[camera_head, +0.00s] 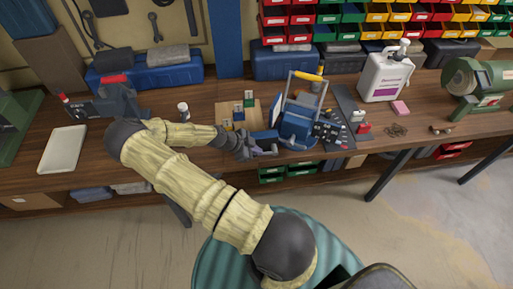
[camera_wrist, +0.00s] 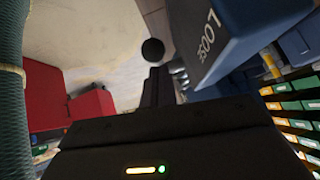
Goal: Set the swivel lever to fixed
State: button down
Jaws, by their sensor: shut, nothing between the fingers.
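A blue block marked LOOSE (camera_wrist: 225,35) fills the upper right of the wrist view. A round black knob (camera_wrist: 152,50) shows left of it, just beyond my fingertips; I take it for the end of the swivel lever, but its shaft is not clear. My gripper (camera_wrist: 157,82) is shut and empty, with its fingers beside the blue block. Whether they touch the knob or block I cannot tell. In the head view my gripper (camera_head: 262,149) is at the bench's front edge, by a blue device (camera_head: 298,127). No FIXED mark is readable.
The wooden bench (camera_head: 215,165) holds a blue toolbox (camera_head: 150,73), a white canister (camera_head: 386,78), a pale tray (camera_head: 63,149) and a green grinder (camera_head: 482,85). Colored bins (camera_head: 370,13) line the back. Small labelled items stand on a board left of the blue device.

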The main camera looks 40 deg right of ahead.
jog(key=shift+f, duration=0.15)
jog(key=shift+w+a+f+b, duration=0.15)
jog(key=shift+f+b, duration=0.25)
jog(key=shift+b, duration=0.85)
jog(key=shift+r, duration=0.15)
jog(key=shift+a+r, duration=0.1)
jog(key=shift+r, duration=0.15)
jog(key=r+p, duration=0.2)
jog(key=r, duration=0.1)
jog(key=shift+a+r, duration=0.15)
jog(key=shift+a, duration=0.05)
jog(key=a+f+b+v, duration=0.1)
jog(key=b+v, duration=0.2)
jog(key=v, duration=0.6)
jog(key=shift+a+r, duration=0.25)
jog(key=shift+r, duration=0.05)
